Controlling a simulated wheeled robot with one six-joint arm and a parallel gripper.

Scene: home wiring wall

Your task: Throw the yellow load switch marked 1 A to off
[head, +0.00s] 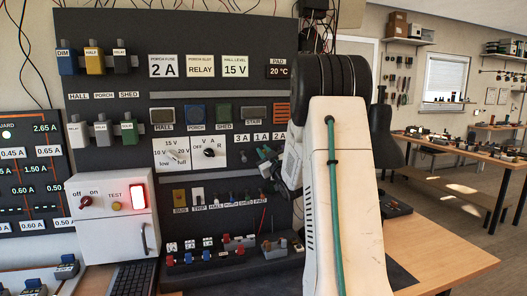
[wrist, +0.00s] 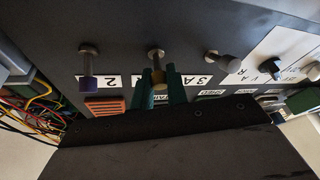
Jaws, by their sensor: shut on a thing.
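In the wrist view, which is upside down, the yellow load switch (wrist: 158,76) is the middle of three levers, its coloured end towards the label strip. My gripper (wrist: 160,88) has its two green fingers on either side of that end and is shut on it. The fingers hide most of the label beside it. In the head view, the 1 A label (head: 262,136) sits between 3 A and 2 A. My gripper (head: 267,157) is just below it, and my arm hides much of this area; the yellow lever cannot be made out there.
A purple lever (wrist: 87,83) and a greyish lever (wrist: 228,62) stand on either side, apart from my fingers. An orange louvred block (wrist: 104,105) is close by. Loose wires (wrist: 35,105) hang at the panel's edge. A white box (head: 115,215) stands at the left.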

